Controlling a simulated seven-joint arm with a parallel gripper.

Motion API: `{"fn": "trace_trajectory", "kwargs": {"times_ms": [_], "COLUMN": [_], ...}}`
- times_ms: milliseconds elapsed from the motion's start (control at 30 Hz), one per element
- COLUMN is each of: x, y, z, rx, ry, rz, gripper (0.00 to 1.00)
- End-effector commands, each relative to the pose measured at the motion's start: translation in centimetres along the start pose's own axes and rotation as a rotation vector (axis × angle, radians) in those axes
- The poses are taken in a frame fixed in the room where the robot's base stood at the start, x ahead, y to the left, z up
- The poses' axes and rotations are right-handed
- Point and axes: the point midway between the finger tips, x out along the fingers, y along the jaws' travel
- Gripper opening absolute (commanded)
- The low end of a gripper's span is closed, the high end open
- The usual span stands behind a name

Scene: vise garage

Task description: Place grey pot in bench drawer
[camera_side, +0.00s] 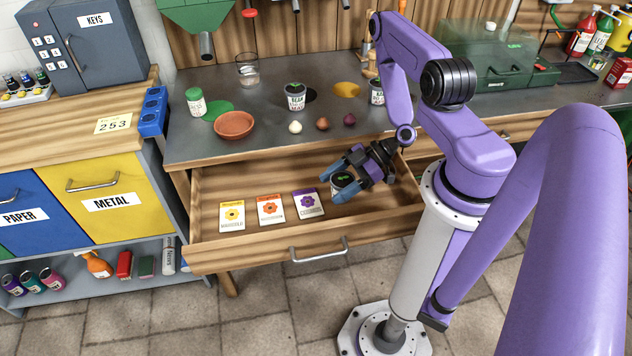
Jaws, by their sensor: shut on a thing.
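The bench drawer (258,181) is pulled open below the worktop. Three seed packets, yellow (232,215), orange (271,208) and purple (307,202), lie flat in it. My gripper (345,185) is inside the drawer's outline at the right, with its blue fingers shut on a small pot with a dark green top (341,179). The fingers hide much of the pot, and I cannot tell whether it touches the drawer floor. Two labelled pots stand on the worktop, one near the middle (295,98) and one at the right (377,93), partly behind my arm.
On the worktop (190,145) are a terracotta saucer (234,125), a green-lidded jar (196,102), a glass (248,70), and white (295,127), brown (322,124) and purple (350,120) bulbs. The drawer front with its handle (319,252) juts out. Free drawer floor shows behind the packets.

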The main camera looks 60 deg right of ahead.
Motion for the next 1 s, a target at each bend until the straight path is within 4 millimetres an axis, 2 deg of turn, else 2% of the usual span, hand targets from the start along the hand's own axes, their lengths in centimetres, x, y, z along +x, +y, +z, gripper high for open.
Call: {"fn": "trace_trajectory", "kwargs": {"times_ms": [300, 767, 800, 833, 867, 1000], "x": [1.7, 2.0, 2.0, 2.0, 2.0, 2.0], "y": [0.0, 0.0, 0.0, 0.0, 0.0, 0.0], "z": [3.1, 3.6, 3.6, 3.6, 3.6, 3.6], "rx": [0.001, 0.0, 0.0, 0.0, 0.0, 0.0], "ry": [0.0, 0.0, 0.0, -0.001, -0.001, -0.001], "rz": [0.0, 0.0, 0.0, 0.0, 0.0, 0.0], "gripper": [0.34, 0.34, 0.78, 0.88, 0.94, 0.94]}}
